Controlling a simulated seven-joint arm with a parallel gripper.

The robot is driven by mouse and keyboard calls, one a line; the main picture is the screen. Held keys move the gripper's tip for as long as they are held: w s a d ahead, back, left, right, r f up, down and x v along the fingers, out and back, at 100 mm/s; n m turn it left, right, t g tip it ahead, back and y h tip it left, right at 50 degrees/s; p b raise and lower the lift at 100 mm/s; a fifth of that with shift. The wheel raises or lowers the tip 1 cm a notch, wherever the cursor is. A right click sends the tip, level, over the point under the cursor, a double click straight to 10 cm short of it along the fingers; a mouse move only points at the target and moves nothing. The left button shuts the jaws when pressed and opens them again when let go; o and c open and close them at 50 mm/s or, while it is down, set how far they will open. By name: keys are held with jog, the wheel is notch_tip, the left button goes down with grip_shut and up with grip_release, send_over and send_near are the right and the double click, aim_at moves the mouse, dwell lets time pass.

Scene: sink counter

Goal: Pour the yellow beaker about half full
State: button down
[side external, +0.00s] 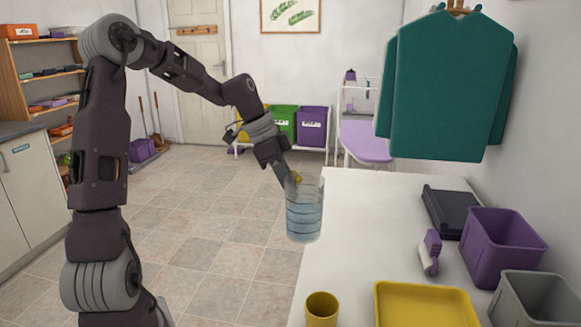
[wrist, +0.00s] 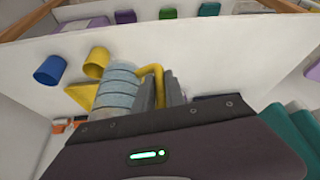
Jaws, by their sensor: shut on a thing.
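A clear jug (side external: 304,215) with bluish water and level bands hangs roughly upright by the left edge of the counter in the side view. My gripper (side external: 293,184) is shut on its yellow handle, which shows between the grey fingers (wrist: 162,92) in the wrist view. The jug's banded wall (wrist: 117,88) is beside them. The yellow beaker (side external: 321,309) stands on the counter at the bottom of the side view, apart from the jug. It also shows in the wrist view (wrist: 97,60). Its inside level cannot be told.
A yellow tray (side external: 425,288) lies right of the beaker. A purple bin (side external: 500,248), a grey bin (side external: 535,300), a dark flat case (side external: 449,211) and a purple-and-white device (side external: 430,252) stand further right. A blue cup (wrist: 50,70) is beside the beaker. The counter's middle left is clear.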

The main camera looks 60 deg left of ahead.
notch_tip(320, 180, down, 15)
jog(key=shift+r, duration=0.15)
jog(key=shift+s+d+r+m+t+y, duration=0.25)
jog(key=shift+s+d+r+t+y, duration=0.1)
jog(key=shift+d+r+y, duration=0.75)
jog(key=shift+s+d+r+m+t+y, duration=0.35)
jog(key=shift+d+r+y, duration=0.45)
jog(key=shift+r+y, duration=0.4)
jog(key=shift+s+d+r+m+t+y, duration=0.2)
jog(key=shift+d+r+t+y, duration=0.2)
jog(key=shift+d+r+y, duration=0.75)
jog(key=shift+s+d+r+m+t+y, duration=0.1)
jog(key=shift+d+r+t+y, duration=0.1)
jog(key=shift+r, duration=0.25)
jog(key=shift+s+d+r+m+t+y, duration=0.1)
jog(key=shift+d+r+y, duration=0.05)
jog(key=shift+r, duration=0.3)
jog(key=shift+s+d+r+m+t+y, duration=0.1)
jog(key=shift+d+r+y, duration=0.1)
jog(key=shift+r, duration=0.25)
jog(key=shift+s, duration=0.15)
jog(key=shift+d+r+y, duration=0.15)
jog(key=shift+r+y, duration=0.45)
jog(key=shift+r, duration=0.05)
